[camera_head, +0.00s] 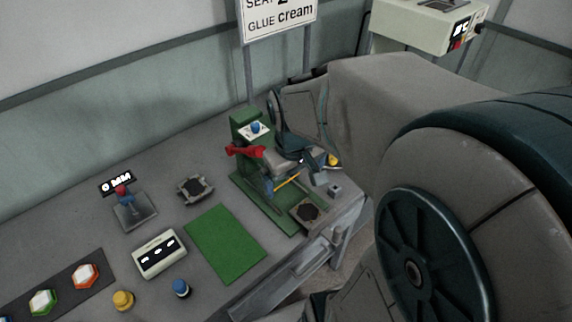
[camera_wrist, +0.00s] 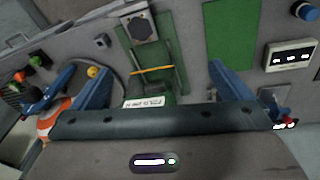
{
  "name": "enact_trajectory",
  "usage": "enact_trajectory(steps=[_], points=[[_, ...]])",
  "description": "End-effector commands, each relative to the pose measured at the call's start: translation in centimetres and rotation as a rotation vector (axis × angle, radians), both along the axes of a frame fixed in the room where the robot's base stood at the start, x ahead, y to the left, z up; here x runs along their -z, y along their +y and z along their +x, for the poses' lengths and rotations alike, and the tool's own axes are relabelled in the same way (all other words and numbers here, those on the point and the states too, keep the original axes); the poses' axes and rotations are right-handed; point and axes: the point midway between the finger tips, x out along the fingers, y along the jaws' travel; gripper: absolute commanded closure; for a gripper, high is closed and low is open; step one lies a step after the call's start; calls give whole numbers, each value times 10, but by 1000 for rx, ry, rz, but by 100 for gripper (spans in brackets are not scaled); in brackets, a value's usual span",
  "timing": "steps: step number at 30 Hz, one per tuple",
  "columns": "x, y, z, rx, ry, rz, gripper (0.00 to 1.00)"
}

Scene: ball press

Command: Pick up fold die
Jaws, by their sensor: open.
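Two flat grey square dies with dark octagonal centres show in the head view; I cannot tell which is the fold die. One die (camera_head: 195,188) lies on the grey table behind the green mat. The other die (camera_head: 306,212) sits at the front end of the green press base (camera_head: 262,200); it also shows at the top of the wrist view (camera_wrist: 142,27). My gripper (camera_wrist: 160,68) is open, its two blue fingers wide apart, with the press between and beyond them. No die is between the fingers. In the head view my arm hides part of the press.
A green mat (camera_head: 225,244), display box (camera_head: 159,253), blue knob (camera_head: 181,288), yellow knob (camera_head: 123,300) and small lever (camera_head: 125,200) stand left of the press. A yellow ball (camera_wrist: 93,72) and small grey block (camera_wrist: 102,40) lie beside it. An orange stick (camera_wrist: 152,70) crosses the press.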

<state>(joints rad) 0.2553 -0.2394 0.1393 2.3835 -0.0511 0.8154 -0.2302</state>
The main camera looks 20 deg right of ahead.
Motion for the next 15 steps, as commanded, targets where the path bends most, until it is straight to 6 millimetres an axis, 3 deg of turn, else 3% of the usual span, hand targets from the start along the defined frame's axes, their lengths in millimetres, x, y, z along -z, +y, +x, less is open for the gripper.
enact_trajectory(steps=[6, 15], points=[[53, -42, 37, -89, 115, 8, 2], [105, -75, 59, -186, 176, 64, 2]])
